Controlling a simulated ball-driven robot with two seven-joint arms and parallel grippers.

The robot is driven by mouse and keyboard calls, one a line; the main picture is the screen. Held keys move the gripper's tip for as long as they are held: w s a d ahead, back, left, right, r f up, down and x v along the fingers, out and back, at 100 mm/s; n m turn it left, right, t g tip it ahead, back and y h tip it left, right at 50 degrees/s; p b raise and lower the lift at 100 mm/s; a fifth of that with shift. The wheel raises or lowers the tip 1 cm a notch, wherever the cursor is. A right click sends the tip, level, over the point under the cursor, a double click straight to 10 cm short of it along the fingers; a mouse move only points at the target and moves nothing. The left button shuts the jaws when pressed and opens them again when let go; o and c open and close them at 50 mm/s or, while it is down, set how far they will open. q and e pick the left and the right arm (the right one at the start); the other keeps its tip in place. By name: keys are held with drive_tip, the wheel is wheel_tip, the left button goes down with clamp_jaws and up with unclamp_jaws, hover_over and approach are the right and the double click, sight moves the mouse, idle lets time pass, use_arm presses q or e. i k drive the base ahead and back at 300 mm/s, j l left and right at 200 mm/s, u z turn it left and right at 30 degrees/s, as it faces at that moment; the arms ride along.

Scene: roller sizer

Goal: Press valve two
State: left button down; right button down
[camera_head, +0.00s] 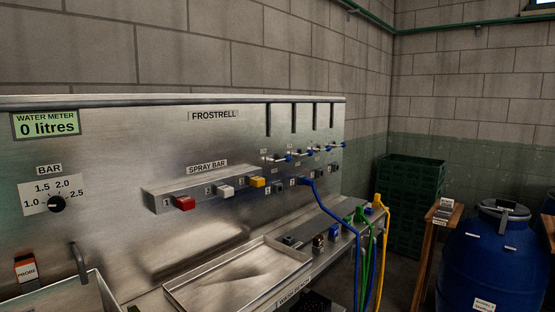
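A steel FROSTRELL panel (110,155) fills the left and middle of the view. A ledge marked SPRAY BAR (160,188) carries a red block (185,203) by a label reading 1, a white block (225,191) by a label 2, and a yellow block (257,182). Farther right is a row of small valves with blue ends (289,159) under vertical slots; their labels are too small to read. Below them, dark fittings sit by small numbered labels, and a blue hose (335,216) leaves one. Neither of my grippers shows.
A water meter display (46,124) reads 0 litres. A BAR dial (56,204) is at left. A shallow steel tray (205,270) lies on the wash bench below. Green crates (405,205), a blue barrel (488,265) and hanging green and yellow hoses (381,245) stand right.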

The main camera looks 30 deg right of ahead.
sight(310, 154)
drive_tip(key=i+l, duration=0.15)
drive_tip(key=l, duration=0.2)
drive_tip(key=i+l+u, duration=0.1)
drive_tip(key=l, duration=0.3)
drive_tip(key=i+l, duration=0.15)
drive_tip(key=l, duration=0.25)
drive_tip(key=i+l+u, duration=0.1)
drive_tip(key=l, duration=0.25)
drive_tip(key=i+l+u, duration=0.1)
drive_tip(key=l, duration=0.3)
drive_tip(key=i+l, duration=0.15)
drive_tip(key=l, duration=0.25)
